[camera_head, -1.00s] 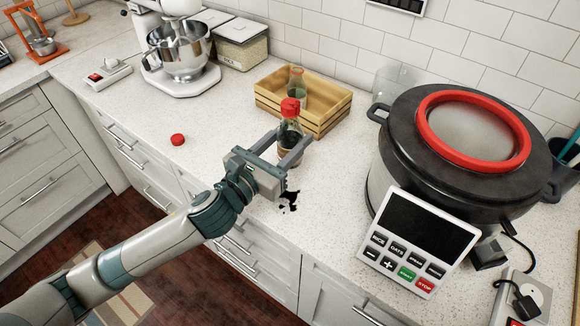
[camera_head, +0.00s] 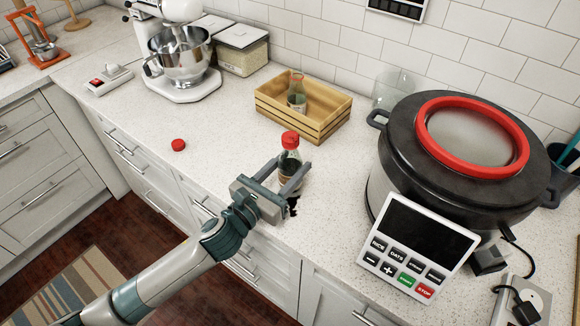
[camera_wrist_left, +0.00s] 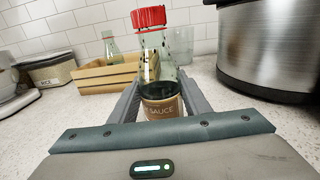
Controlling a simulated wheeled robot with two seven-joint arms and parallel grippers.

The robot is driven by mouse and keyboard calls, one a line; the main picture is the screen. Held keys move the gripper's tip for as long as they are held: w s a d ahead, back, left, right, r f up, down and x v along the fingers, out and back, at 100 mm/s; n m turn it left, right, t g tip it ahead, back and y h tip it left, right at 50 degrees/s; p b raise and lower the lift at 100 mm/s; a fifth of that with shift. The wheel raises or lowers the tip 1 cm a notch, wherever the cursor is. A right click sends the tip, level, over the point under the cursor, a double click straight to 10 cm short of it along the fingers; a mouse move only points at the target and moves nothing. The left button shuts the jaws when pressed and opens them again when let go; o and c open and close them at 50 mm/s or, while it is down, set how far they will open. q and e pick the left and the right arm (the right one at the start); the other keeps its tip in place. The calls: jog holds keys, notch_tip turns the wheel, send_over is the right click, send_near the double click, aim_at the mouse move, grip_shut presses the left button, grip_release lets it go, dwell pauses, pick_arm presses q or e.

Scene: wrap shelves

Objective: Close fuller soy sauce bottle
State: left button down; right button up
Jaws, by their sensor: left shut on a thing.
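My left gripper (camera_head: 289,178) is shut around a soy sauce bottle (camera_head: 289,160) with a red cap on top. In the left wrist view this bottle (camera_wrist_left: 149,62) is upright between the fingers, with dark liquid low inside, dark specks on the glass and a brown label. I cannot tell whether its base touches the counter. A second glass bottle (camera_head: 296,94) without a cap stands in the wooden crate (camera_head: 318,128); it also shows in the left wrist view (camera_wrist_left: 112,47). A loose red cap (camera_head: 178,145) lies on the counter at left. My right gripper is out of view.
A large cooker (camera_head: 395,160) with a red-ringed lid stands at right, a stand mixer (camera_head: 180,85) at back left. The counter around the loose cap is clear.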

pick_arm(q)
jog(key=shift+f, duration=0.3)
jog(key=shift+f, duration=0.2)
jog(key=c, duration=1)
grip_release()
